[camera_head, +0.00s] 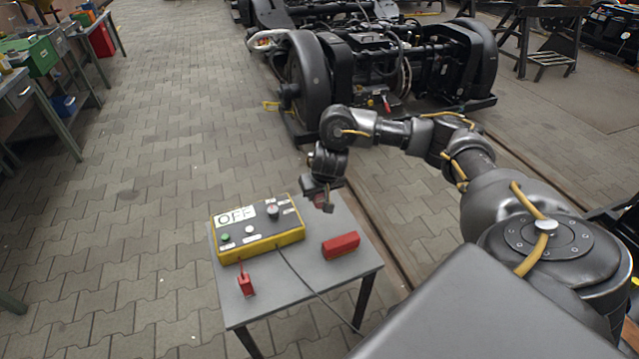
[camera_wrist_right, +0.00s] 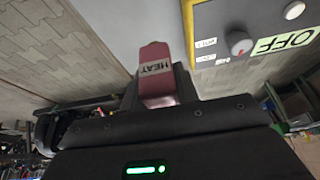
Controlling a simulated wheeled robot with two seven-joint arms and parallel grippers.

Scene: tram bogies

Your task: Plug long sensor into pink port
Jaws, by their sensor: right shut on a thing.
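My right gripper (camera_head: 322,198) is above the back right corner of the small grey table, close to the yellow control box. In the right wrist view it is shut on a dull red piece (camera_wrist_right: 155,70) with a white label reading "HEAT". In the head view the held piece is small and mostly hidden by the gripper. A red block (camera_head: 341,245) lies on the table right of the box. A smaller red piece (camera_head: 246,281) stands at the front left. I cannot tell which is the long sensor. No pink port can be made out. My left gripper is out of view.
The yellow control box (camera_head: 262,245) has an "OFF" sign, buttons and a knob; it also shows in the right wrist view (camera_wrist_right: 215,75). A dark cable runs from it across the grey table (camera_head: 300,300). Black bogies (camera_head: 370,65) stand behind.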

